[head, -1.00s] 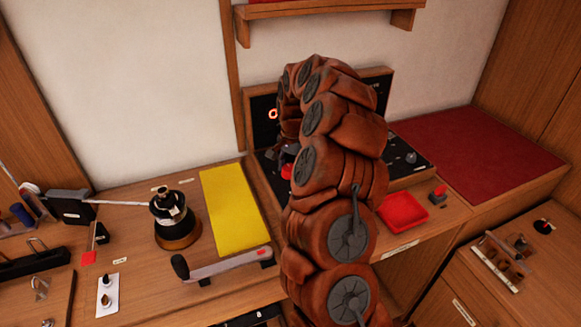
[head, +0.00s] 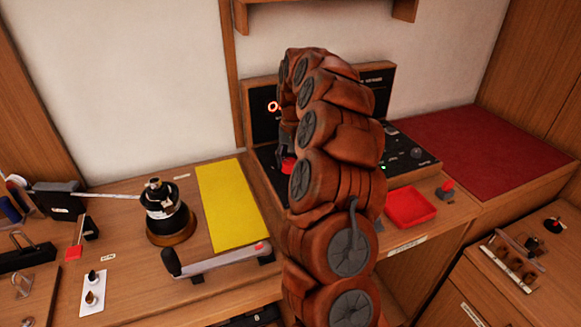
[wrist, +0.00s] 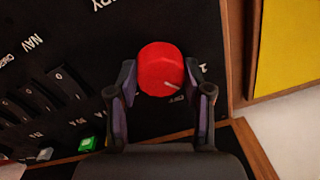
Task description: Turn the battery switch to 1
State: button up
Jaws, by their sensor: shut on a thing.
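The battery switch is a round red knob (wrist: 161,69) on a black panel, with a short white pointer line on its face. In the wrist view the line slants to the lower right, close to the OFF lettering; a "1" shows just to the right of the knob. My gripper (wrist: 160,92) has its fingers on both sides of the knob and is shut on it. In the head view my arm hides most of the panel; a bit of the red knob (head: 287,165) shows beside my gripper.
The wrist view shows black rocker switches (wrist: 60,85) and a lit green button (wrist: 87,144). On the bench are a yellow mat (head: 228,203), a dark winch-like drum (head: 166,215), a lever handle (head: 215,260) and a red tray (head: 410,207). A wooden frame edges the panel.

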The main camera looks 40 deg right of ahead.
aim_at(292, 161)
jog(key=shift+n+b, duration=0.75)
jog(key=shift+n, duration=1.55)
jog(key=o, duration=1.2)
jog(key=shift+c, duration=0.2)
jog(key=shift+r, duration=0.15)
notch_tip(292, 161, up, 12)
jog(key=shift+d+f, duration=0.2)
jog(key=shift+d, duration=0.15)
jog(key=shift+s, duration=0.1)
